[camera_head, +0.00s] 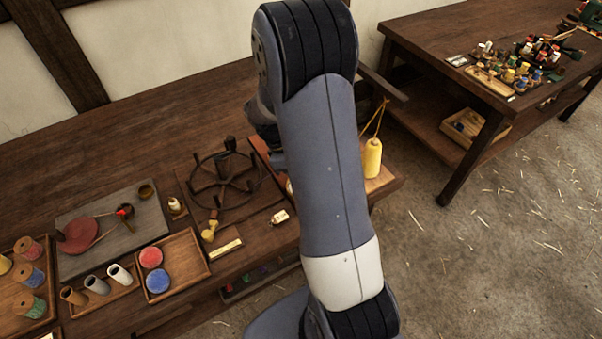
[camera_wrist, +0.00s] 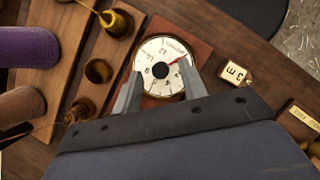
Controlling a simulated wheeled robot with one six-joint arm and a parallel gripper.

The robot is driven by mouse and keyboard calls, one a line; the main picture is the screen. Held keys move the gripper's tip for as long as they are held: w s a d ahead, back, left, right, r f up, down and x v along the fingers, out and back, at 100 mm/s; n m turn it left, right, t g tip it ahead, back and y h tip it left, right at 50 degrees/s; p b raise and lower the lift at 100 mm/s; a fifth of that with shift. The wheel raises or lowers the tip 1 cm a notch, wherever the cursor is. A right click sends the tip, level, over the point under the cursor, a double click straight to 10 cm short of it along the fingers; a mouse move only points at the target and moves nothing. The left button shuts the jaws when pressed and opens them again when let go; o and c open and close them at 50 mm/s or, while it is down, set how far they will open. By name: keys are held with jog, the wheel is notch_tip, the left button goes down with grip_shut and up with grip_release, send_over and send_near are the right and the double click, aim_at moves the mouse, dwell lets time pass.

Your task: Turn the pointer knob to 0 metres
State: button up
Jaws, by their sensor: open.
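In the wrist view a round dial (camera_wrist: 148,56) with a cream face, dark marks and a brass-coloured rim sits on a red-brown board (camera_wrist: 199,54). A black round knob (camera_wrist: 160,70) is at its centre. A thin red pointer (camera_wrist: 177,60) shows on the upper right of the face, beside the knob. The figures are too small to read surely. My gripper (camera_wrist: 158,86) is open, its two fingers over the lower part of the dial, one on each side of the knob, with a gap to it. In the head view my arm hides the dial.
A small tag (camera_wrist: 236,73) lies right of the board. Brass-coloured pieces (camera_wrist: 117,22) and large spools (camera_wrist: 27,47) stand on the left.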

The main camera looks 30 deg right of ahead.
jog(key=v, duration=0.9)
jog(key=shift+a+r, duration=0.15)
jog(key=shift+r, duration=0.25)
jog(key=shift+f, duration=0.1)
jog(key=x, duration=1)
jog(key=shift+f, duration=0.35)
jog(key=shift+r, duration=0.1)
